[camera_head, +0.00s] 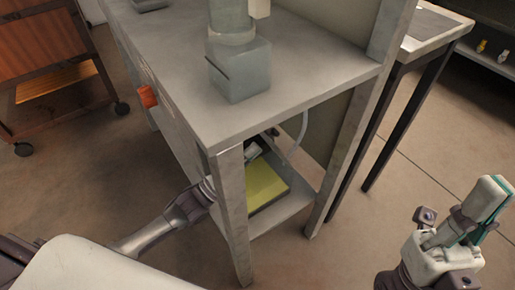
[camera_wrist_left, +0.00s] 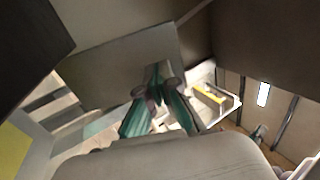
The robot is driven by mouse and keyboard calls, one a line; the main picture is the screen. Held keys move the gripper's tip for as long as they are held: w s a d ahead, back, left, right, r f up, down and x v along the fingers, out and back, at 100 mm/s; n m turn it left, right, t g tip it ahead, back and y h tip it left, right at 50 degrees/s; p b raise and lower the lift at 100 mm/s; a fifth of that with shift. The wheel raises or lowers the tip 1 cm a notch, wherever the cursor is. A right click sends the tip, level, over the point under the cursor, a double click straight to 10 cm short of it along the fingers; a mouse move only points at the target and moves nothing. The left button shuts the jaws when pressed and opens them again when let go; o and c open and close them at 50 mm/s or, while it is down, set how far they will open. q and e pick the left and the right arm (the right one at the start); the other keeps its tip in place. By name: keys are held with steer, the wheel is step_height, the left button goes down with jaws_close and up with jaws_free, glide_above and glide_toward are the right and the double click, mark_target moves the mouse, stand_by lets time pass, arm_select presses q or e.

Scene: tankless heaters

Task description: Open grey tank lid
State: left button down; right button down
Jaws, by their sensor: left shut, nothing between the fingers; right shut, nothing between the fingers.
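I cannot make out the grey tank lid for certain in either view. In the left wrist view a flat grey panel (camera_wrist_left: 110,65) stands right behind my left gripper (camera_wrist_left: 158,80), whose teal-sided fingers are together and empty. I cannot tell whether this panel is the lid or whether the fingers touch it. In the head view my left arm reaches under the metal table, with the left gripper (camera_head: 254,149) partly hidden below the tabletop, above a yellow panel (camera_head: 265,184). My right gripper (camera_head: 492,190) is shut and empty at the right, away from the table.
The grey metal table (camera_head: 310,75) carries a grey block with a cylinder (camera_head: 238,70). Its front leg (camera_head: 235,215) stands close to my left arm. A brown wheeled cart (camera_head: 45,55) is at left, and another table (camera_head: 425,32) at right.

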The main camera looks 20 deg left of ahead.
arm_select(q)
steer(key=shift+x, duration=1.05)
